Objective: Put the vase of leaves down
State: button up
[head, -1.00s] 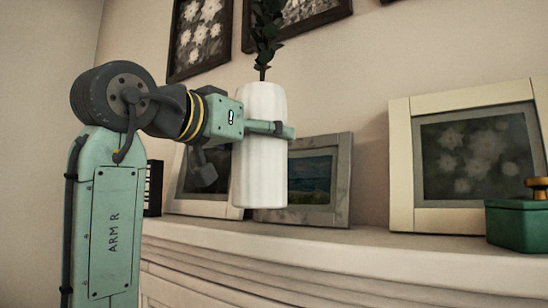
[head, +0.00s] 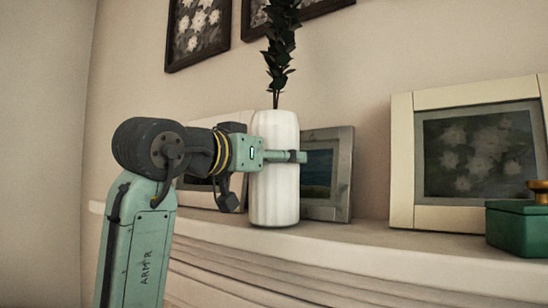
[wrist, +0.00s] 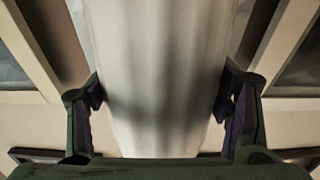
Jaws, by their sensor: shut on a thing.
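The white ribbed vase (head: 275,195) with dark green leaves (head: 281,40) stands upright at the mantel shelf in the head view. Its base is at the level of the shelf top, near the front edge; I cannot tell whether it touches. My gripper (head: 290,156) is shut around the vase's middle from the left. In the wrist view the vase (wrist: 160,70) fills the centre, with a finger of my gripper (wrist: 165,105) on each side. The mantel shelf (head: 340,245) runs across the head view.
A grey-framed seascape (head: 341,175) leans behind the vase, close to it. A large cream-framed flower picture (head: 402,160) leans to the right, with a green box (head: 515,228) in front of it. The shelf between the vase and the box is clear.

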jog(key=shift+f, duration=0.15)
jog(key=o, duration=1.9)
jog(key=b+v, duration=0.1)
jog(key=v, duration=0.5)
jog(key=b+v, duration=0.2)
jog(key=v, duration=0.4)
jog(key=shift+s+r+b, duration=0.1)
jog(key=shift+r+b, duration=0.1)
jog(key=shift+b, duration=0.1)
